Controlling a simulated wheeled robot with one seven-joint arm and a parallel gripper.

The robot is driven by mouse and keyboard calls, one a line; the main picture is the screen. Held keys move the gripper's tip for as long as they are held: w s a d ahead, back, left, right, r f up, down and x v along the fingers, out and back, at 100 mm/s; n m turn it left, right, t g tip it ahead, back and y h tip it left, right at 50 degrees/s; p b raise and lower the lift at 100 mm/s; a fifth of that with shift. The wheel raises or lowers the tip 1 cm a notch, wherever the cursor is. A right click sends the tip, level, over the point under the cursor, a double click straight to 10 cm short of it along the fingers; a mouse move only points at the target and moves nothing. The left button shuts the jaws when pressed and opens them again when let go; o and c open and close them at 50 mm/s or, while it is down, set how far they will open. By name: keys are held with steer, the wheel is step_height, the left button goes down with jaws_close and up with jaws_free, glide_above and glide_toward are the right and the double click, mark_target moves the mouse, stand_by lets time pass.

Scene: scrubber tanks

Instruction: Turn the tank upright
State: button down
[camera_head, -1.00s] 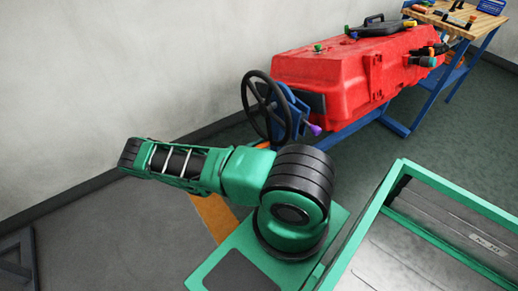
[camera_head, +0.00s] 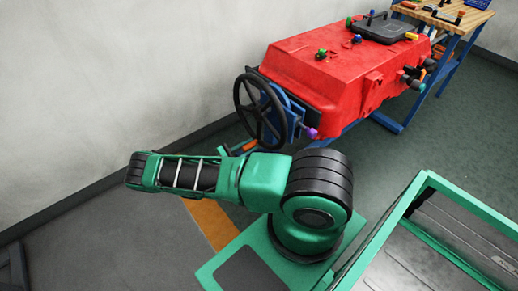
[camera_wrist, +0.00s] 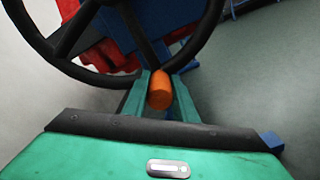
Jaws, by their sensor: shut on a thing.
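The tank (camera_head: 322,72) is a large red body on a blue stand near the wall, its lidded top face tilted towards the camera. A black handwheel (camera_head: 241,108) stands at its near left end. My gripper (camera_wrist: 160,82) is shut on an orange handle (camera_wrist: 160,93) at the wheel's lower rim. The wheel (camera_wrist: 118,80) fills the upper part of the wrist view. In the head view my arm reaches left, and its wrist and the handle (camera_head: 241,147) show below the wheel. A purple knob (camera_head: 311,132) sits right of the wheel.
A wooden workbench (camera_head: 450,18) with tools stands behind the tank. A green-framed tray (camera_head: 440,183) is at the lower right. A pale wall (camera_head: 110,80) runs along the left. The green floor right of the tank is open.

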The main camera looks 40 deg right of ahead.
steer(key=shift+w+r+m, duration=0.1)
steer(key=shift+w+m, duration=0.2)
steer(key=shift+w, duration=0.35)
steer(key=c, duration=1.4)
jaws_free()
steer(key=shift+w, duration=0.1)
steer(key=shift+c, duration=0.2)
steer(key=shift+s+a, duration=0.1)
steer(key=shift+s, duration=0.1)
steer(key=a, duration=1)
steer(key=shift+w+a, duration=0.3)
steer(key=shift+w, duration=0.15)
